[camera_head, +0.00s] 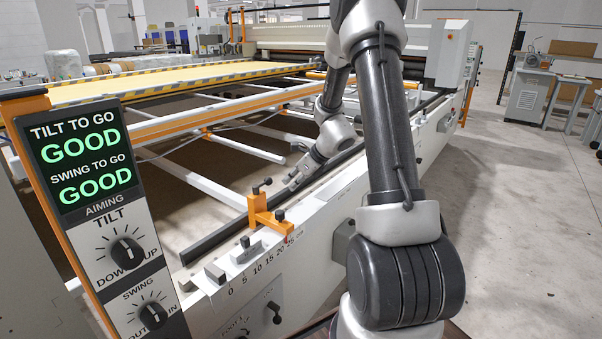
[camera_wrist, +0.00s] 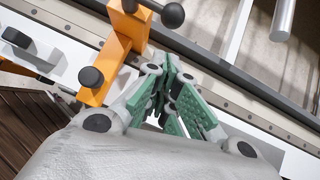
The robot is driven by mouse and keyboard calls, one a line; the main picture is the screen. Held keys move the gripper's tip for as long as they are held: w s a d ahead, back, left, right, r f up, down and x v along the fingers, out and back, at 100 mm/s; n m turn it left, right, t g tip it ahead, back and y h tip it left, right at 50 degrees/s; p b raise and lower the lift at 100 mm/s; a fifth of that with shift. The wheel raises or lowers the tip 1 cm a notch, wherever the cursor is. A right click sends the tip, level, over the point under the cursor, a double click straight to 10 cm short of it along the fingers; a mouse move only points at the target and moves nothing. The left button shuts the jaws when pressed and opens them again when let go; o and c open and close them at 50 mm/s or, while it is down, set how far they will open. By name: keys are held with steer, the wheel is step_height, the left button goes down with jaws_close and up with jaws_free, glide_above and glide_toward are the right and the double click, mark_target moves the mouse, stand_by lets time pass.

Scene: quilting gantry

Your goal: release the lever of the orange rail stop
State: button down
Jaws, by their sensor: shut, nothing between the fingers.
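The orange rail stop (camera_head: 262,213) stands on the white rail near the 20–25 end of its printed scale. Black knobs sit on its top and on its near side. In the wrist view the stop (camera_wrist: 121,48) is at upper left, with a round black knob (camera_wrist: 91,77) at its near end. A dark lever with a ball end (camera_wrist: 171,14) sticks out rightward from its far end. My gripper (camera_wrist: 168,66) is shut and empty, with green-padded fingers beside the stop's right side. I cannot tell whether they touch it. In the head view my gripper (camera_head: 292,184) is just right of the stop.
Grey blocks (camera_head: 215,273) sit on the white rail (camera_head: 330,205) left of the stop. A dark bar runs along the rail's far side. A panel (camera_head: 100,190) at left reads GOOD for tilt and for swing. Open floor lies at right.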

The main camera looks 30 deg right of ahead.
steer(key=shift+w+a+f, duration=0.25)
steer(key=shift+w+a, duration=0.35)
steer(key=shift+w, duration=0.25)
steer(key=shift+w+a+f, duration=0.25)
steer(key=shift+w+a, duration=0.3)
steer(key=shift+w, duration=0.25)
steer(key=shift+w+d, duration=0.1)
steer(key=shift+d, duration=0.05)
steer(key=shift+w+n, duration=0.2)
steer(key=shift+n, duration=0.2)
